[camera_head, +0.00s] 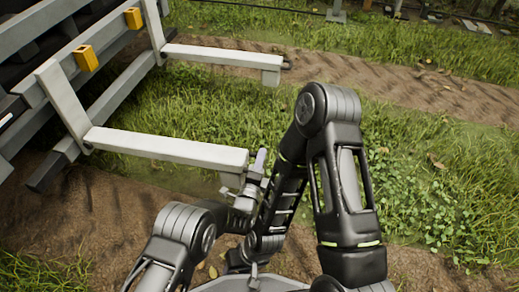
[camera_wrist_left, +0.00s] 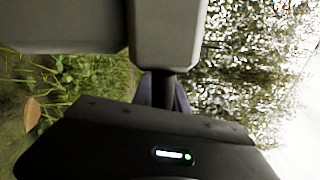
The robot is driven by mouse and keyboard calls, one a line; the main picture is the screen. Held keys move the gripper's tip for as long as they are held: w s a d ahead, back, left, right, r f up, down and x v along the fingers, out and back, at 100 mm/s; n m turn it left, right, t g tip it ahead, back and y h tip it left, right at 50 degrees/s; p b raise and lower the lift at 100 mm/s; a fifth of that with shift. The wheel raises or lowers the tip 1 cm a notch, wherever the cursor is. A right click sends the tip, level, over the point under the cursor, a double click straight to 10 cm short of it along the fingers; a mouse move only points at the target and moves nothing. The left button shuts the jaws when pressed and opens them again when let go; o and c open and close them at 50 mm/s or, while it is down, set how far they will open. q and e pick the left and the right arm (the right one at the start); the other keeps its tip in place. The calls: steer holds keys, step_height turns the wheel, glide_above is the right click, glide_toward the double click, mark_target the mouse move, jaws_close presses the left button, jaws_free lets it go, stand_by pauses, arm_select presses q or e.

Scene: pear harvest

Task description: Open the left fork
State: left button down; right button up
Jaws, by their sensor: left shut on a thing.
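Two pale fork arms reach out to the right from a machine frame at the left of the head view. The nearer fork arm (camera_head: 165,147) ends in a squared block (camera_wrist_left: 167,32), which fills the top of the left wrist view. My left gripper (camera_head: 254,172) is at this end, shut on a short dark peg (camera_wrist_left: 165,86) under the block; its fingertips are mostly hidden. The farther fork arm (camera_head: 220,56) stands out parallel to it, with no gripper at it. My right gripper is low in the head view, largely hidden by my arm links, and its jaws cannot be made out.
The machine frame (camera_head: 60,95) carries two yellow blocks (camera_head: 86,58) at the upper left. Grass (camera_head: 200,105) lies between the two fork arms, and a bare soil track (camera_head: 400,80) runs beyond. My right arm's raised elbow stands right of the nearer fork arm's end.

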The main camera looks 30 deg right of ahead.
arm_select(q)
steer(key=shift+w, duration=0.15)
steer(key=c, duration=1.4)
jaws_free()
steer(key=shift+o, duration=0.2)
steer(key=shift+a, duration=0.1)
arm_select(e)
steer(key=shift+s, duration=0.1)
